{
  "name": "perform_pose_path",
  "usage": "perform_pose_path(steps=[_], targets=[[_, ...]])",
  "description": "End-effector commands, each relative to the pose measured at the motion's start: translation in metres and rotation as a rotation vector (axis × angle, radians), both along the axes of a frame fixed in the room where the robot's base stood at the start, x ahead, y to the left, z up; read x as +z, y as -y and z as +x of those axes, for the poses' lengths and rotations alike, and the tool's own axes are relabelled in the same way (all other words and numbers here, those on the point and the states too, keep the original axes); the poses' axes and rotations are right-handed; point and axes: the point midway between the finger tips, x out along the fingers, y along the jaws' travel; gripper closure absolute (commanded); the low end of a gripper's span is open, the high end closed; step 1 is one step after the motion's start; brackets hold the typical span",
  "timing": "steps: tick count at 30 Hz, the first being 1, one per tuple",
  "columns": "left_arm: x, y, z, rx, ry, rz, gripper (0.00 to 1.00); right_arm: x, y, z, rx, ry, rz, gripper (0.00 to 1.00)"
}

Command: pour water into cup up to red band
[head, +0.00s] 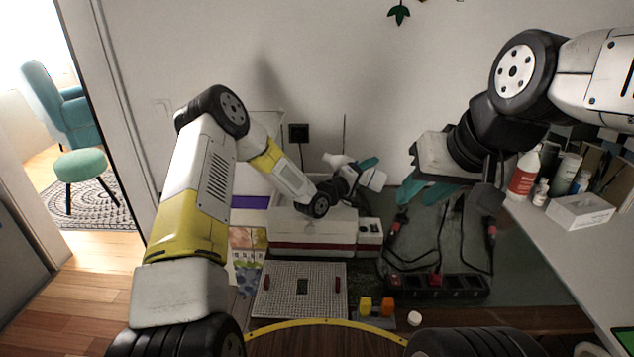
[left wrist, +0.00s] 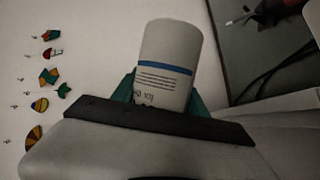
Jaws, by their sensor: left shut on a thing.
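My left gripper (head: 359,178) is at the back middle, over the white box, with teal fingers. It is shut on a white cylindrical container (left wrist: 165,65), which has a blue band and dark print in the left wrist view. In the head view the white container (head: 374,179) is tilted and partly hidden by the gripper. A white piece (head: 336,160) shows just left of it; I cannot tell if it belongs to it. My right gripper (head: 432,192) hangs above the dark mat with teal fingers; their gap is unclear. I cannot make out a cup with a red band or any water.
A white box with a dark red stripe (head: 312,245) stands below my left gripper. A perforated board (head: 298,291) lies in front. Yellow (head: 365,306) and orange (head: 388,307) blocks stand beside it. A power strip (head: 437,285) with cables lies right. Bottles (head: 524,174) stand on the right counter.

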Motion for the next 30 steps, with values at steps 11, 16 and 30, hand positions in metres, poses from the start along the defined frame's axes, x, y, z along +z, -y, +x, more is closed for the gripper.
perform_pose_path(steps=[11,16,30], targets=[[0.001,0.0,0.0,0.0,0.001,-0.001,0.99,0.0,0.0,0.0,0.0,0.0,0.0,0.68],[0.001,0.0,0.0,0.0,0.001,0.0,0.99,0.0,0.0,0.0,0.0,0.0,0.0,0.68],[0.004,-0.024,0.01,-0.002,0.14,0.365,0.99,0.0,0.0,0.0,0.0,0.0,0.0,0.68]])
